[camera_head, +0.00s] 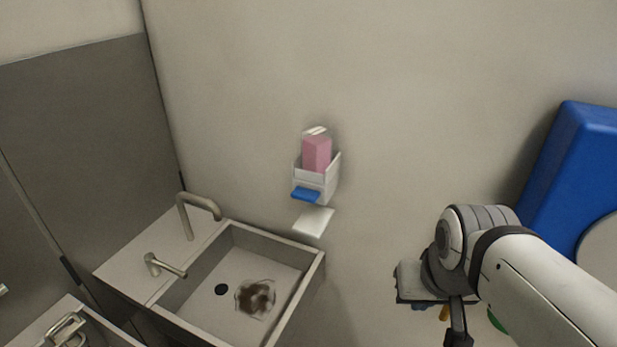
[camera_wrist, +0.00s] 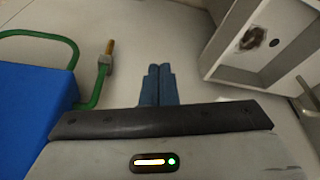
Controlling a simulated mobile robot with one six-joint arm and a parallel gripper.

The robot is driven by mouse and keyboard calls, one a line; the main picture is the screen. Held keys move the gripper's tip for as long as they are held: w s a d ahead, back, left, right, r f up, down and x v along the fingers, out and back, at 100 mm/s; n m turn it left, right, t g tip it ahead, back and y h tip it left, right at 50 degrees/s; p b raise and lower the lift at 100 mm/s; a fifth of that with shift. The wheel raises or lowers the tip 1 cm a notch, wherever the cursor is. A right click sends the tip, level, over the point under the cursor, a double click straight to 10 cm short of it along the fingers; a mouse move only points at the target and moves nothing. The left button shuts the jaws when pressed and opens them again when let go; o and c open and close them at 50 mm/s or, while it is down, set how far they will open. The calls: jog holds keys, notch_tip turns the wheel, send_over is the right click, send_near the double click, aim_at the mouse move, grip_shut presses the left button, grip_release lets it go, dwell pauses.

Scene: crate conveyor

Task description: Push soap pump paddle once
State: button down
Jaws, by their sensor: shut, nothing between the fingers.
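The soap dispenser (camera_head: 331,175) is a white holder with a pink soap block or bottle (camera_head: 317,152) in it, fixed to the wall above the right edge of the sink. Its blue paddle (camera_head: 305,194) sticks out at the bottom front. A white plate (camera_head: 313,221) juts from the wall just below. My gripper (camera_wrist: 159,70) is shut and empty, its two blue fingers side by side in the wrist view. In the head view my wrist is to the right of and lower than the paddle, well apart from it; the fingers are mostly hidden there. The wrist view does not show the dispenser.
A grey sink (camera_head: 228,290) with a dark stain stands left of my arm; its rim also shows in the wrist view (camera_wrist: 222,66). A tap (camera_head: 190,215) stands behind it. A green hose (camera_wrist: 98,85) and a blue object (camera_wrist: 35,110) are near my gripper. A blue panel (camera_head: 575,150) stands right.

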notch_tip(320, 180, up, 11)
jog(key=t+y+p, duration=0.2)
jog(key=t+y, duration=0.1)
jog(key=y, duration=0.4)
send_over(299, 188)
jog(key=s+d, duration=0.2)
jog(key=s, duration=0.1)
jog(key=shift+w+d, duration=0.2)
jog(key=shift+w, duration=0.05)
notch_tip(299, 188, down, 8)
jog(key=b, duration=0.5)
jog(key=shift+r, duration=0.1)
jog(key=shift+f+b, duration=0.55)
jog(key=shift+b, duration=0.35)
jog(key=shift+f, duration=0.15)
jog(key=shift+f+b, duration=0.25)
jog(key=shift+b, duration=0.35)
